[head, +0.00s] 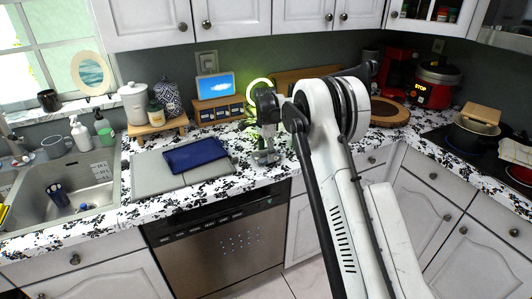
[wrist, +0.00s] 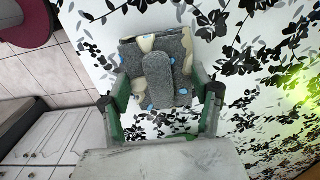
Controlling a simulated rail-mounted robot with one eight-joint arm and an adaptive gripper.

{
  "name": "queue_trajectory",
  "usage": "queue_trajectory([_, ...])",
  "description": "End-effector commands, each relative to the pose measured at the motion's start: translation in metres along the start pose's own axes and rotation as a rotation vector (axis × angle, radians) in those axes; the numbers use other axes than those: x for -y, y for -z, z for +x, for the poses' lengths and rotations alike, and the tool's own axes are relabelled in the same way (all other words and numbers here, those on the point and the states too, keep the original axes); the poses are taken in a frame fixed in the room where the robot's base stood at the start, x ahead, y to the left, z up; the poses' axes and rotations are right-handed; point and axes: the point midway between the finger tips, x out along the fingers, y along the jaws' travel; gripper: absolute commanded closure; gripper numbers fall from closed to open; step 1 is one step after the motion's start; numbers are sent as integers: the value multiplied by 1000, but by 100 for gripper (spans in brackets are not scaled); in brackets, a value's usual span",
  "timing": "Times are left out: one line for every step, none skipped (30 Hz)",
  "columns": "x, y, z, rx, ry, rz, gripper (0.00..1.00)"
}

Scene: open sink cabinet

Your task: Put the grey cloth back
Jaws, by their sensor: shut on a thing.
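The grey cloth (wrist: 183,49) is folded into a small pad with cream and blue patches and a rounded grey strip on top. In the wrist view it sits between the green fingers of my gripper (wrist: 163,82), which is shut on it. In the head view my gripper (head: 266,152) is low over the patterned counter, just right of the grey board. A small grey patch under it appears to be the cloth, mostly hidden by the fingers. I cannot tell whether the cloth touches the counter.
A dark blue folded cloth (head: 195,155) lies on the grey board (head: 150,180). The sink (head: 70,185) is at the left. A wooden drawer box (head: 218,108) stands behind my gripper. A round wooden board (head: 388,112), red cooker (head: 436,85) and pot (head: 470,135) are at the right.

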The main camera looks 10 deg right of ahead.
Motion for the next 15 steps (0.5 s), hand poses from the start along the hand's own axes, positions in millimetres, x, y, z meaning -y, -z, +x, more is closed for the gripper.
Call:
queue_trajectory([0,0,3,0,0,0,61])
queue_trajectory([0,0,4,0,0,0,61])
queue_trajectory([0,0,4,0,0,0,61])
queue_trajectory([0,0,4,0,0,0,61])
queue_trajectory([0,0,4,0,0,0,61])
queue_trajectory([0,0,4,0,0,0,61])
queue_trajectory([0,0,4,0,0,0,61])
queue_trajectory([0,0,4,0,0,0,61])
queue_trajectory([0,0,5,0,0,0,61])
queue_trajectory([0,0,6,0,0,0,61])
queue_trajectory([0,0,7,0,0,0,61])
queue_trajectory([0,0,6,0,0,0,35])
queue_trajectory([0,0,6,0,0,0,31])
queue_trajectory([0,0,6,0,0,0,27])
queue_trajectory([0,0,6,0,0,0,21])
